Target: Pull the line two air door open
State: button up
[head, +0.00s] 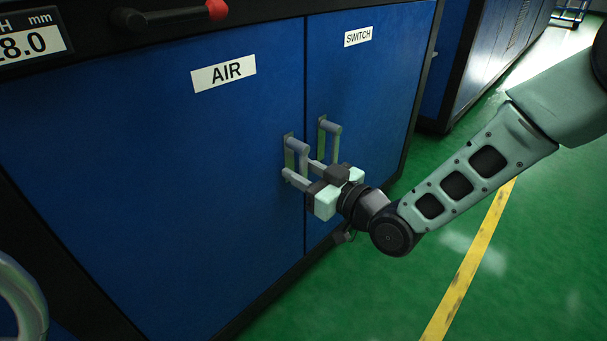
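The blue AIR door (215,190) is on the left and looks shut, flush with its frame. Its grey handle (303,160) is an upright bar on posts near the door's right edge. My gripper (311,176) is at the lower part of this handle, reaching in from the right. Its pale green finger bases stand apart. The fingertips overlap the handle's lower end, so I cannot tell whether they grip it, touch it or are just in front of it. The number of the line does not show.
The blue SWITCH door (375,85) is right beside the AIR door, with its own handle (332,140) close behind my gripper. A red-tipped lever (216,10) sits above. Green floor with a yellow line (470,265) is open at the right.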

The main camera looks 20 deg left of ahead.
aim_at(268, 155)
grip_shut()
dwell(0.3)
jog(key=m+p, duration=0.1)
jog(key=s+m+p, duration=0.1)
jog(key=m+p, duration=0.1)
jog(key=shift+s+a+r+m, duration=0.2)
jog(key=shift+a+m, duration=0.1)
jog(key=m+p, duration=0.1)
jog(key=s+m, duration=0.1)
jog(key=m+p, duration=0.1)
jog(key=shift+s+a+r+m+p, duration=0.2)
jog(key=shift+a+r+m+p, duration=0.1)
jog(key=shift+r, duration=0.1)
jog(key=m+p, duration=0.1)
jog(key=r+m+p, duration=0.1)
jog(key=m, duration=0.1)
jog(key=s+m, duration=0.1)
jog(key=shift+s+a+r+m+p, duration=0.1)
jog(key=shift+a+r+m+p, duration=0.2)
jog(key=shift+p, duration=0.1)
jog(key=m+p, duration=0.1)
jog(key=r+m, duration=0.1)
jog(key=m, duration=0.1)
jog(key=r+m+p, duration=0.1)
jog(key=m, duration=0.1)
jog(key=shift+s+a+p, duration=0.1)
jog(key=shift+s+p, duration=0.2)
jog(key=shift+s, duration=0.1)
jog(key=shift+m, duration=0.3)
